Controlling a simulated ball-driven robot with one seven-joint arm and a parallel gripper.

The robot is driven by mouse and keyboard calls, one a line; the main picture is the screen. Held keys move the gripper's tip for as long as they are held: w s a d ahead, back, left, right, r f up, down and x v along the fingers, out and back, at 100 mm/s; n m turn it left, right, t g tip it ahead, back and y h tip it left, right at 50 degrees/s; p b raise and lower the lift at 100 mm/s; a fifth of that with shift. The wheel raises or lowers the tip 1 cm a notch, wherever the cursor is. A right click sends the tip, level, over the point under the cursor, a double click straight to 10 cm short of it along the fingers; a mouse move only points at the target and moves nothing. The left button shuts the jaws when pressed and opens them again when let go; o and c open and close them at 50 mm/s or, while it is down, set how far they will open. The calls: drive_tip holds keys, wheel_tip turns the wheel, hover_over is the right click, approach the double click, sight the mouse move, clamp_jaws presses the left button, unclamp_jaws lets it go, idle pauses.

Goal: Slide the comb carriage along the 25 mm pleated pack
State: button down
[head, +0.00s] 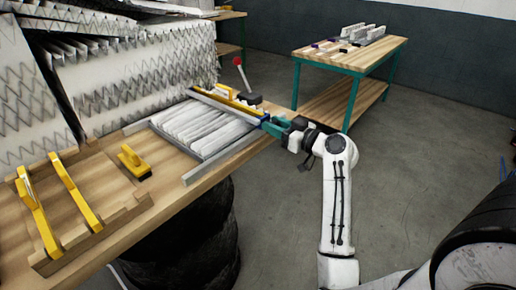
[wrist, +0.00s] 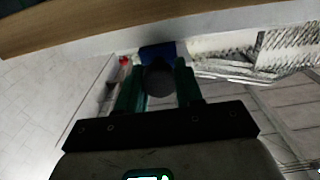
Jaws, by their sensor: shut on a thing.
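The white pleated pack (head: 205,130) lies flat on the wooden bench between metal rails. The comb carriage (head: 228,103), a bar with a yellow strip and a blue end, spans the pack's far end. My gripper (head: 270,125) has teal fingers and is at the carriage's near right end, by the bench edge. In the wrist view my gripper (wrist: 160,75) is shut on a dark round knob (wrist: 159,82), which sits against the carriage's blue end block (wrist: 157,52). The comb's underside and its contact with the pleats are hidden.
A yellow-handled tool (head: 133,160) and a wooden frame with yellow bars (head: 75,190) lie on the near left bench. A red-knobbed lever (head: 239,64) stands behind the carriage. Large pleated stacks (head: 130,70) rise at the left. A second table (head: 350,55) stands beyond open floor.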

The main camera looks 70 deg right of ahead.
drive_tip(key=s+d+b, duration=0.1)
drive_tip(key=s+d, duration=0.1)
drive_tip(key=d, duration=0.5)
drive_tip(key=shift+b, duration=0.4)
drive_tip(key=shift+a, duration=0.1)
drive_tip(key=c, duration=0.8)
unclamp_jaws()
drive_tip(key=shift+o, duration=0.2)
drive_tip(key=v, duration=1)
drive_tip(key=shift+s+b, duration=0.35)
drive_tip(key=shift+b, duration=0.05)
drive_tip(key=shift+a, duration=0.1)
